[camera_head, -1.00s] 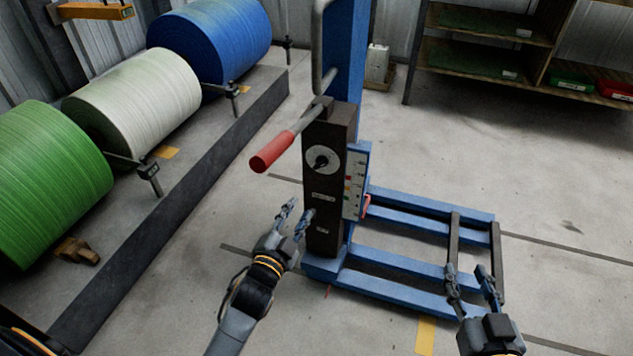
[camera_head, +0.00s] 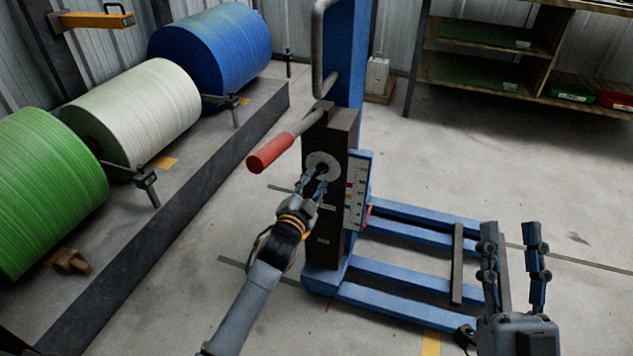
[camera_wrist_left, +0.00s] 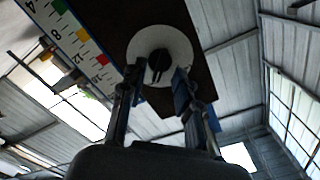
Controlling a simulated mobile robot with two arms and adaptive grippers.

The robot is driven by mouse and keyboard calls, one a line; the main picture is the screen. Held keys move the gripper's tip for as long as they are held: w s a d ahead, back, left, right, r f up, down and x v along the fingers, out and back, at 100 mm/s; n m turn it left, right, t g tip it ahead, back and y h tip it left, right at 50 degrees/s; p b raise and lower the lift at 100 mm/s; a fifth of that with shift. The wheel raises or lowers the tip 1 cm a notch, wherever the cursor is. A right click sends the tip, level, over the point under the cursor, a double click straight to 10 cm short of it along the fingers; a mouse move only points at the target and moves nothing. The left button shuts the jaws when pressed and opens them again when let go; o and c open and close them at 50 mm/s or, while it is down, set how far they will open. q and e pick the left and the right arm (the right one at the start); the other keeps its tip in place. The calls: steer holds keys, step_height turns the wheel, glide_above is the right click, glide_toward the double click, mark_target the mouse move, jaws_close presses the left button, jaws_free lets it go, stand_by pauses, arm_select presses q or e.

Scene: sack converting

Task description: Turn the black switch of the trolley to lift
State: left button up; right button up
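The blue trolley (camera_head: 343,52) stands in the middle of the head view with a dark control box (camera_head: 329,222) on its mast. A pale round dial (camera_head: 331,159) on the box carries the black switch, which shows clearly in the left wrist view (camera_wrist_left: 158,63). My left gripper (camera_head: 313,182) is at the dial, fingers apart. In the left wrist view, its fingertips (camera_wrist_left: 156,82) are either side of the switch's lower end; contact cannot be told. My right gripper (camera_head: 510,226) is open and empty over the trolley's right fork end.
A red-handled lever (camera_head: 270,153) sticks out left of the box, above my left arm. A scale plate (camera_head: 354,190) is on the box's right side. Green, white and blue rolls (camera_head: 133,108) lie at left behind a dark kerb. Open floor lies at right.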

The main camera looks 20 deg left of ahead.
arm_select(q)
steer(key=shift+w, duration=0.95)
arm_select(e)
steer(key=shift+s+d+r+t+y, duration=0.1)
steer(key=shift+s+r+t+y, duration=0.3)
steer(key=shift+s+r+t, duration=0.5)
steer(key=shift+r, duration=0.1)
arm_select(q)
jaws_close()
arm_select(e)
steer(key=shift+w, duration=0.1)
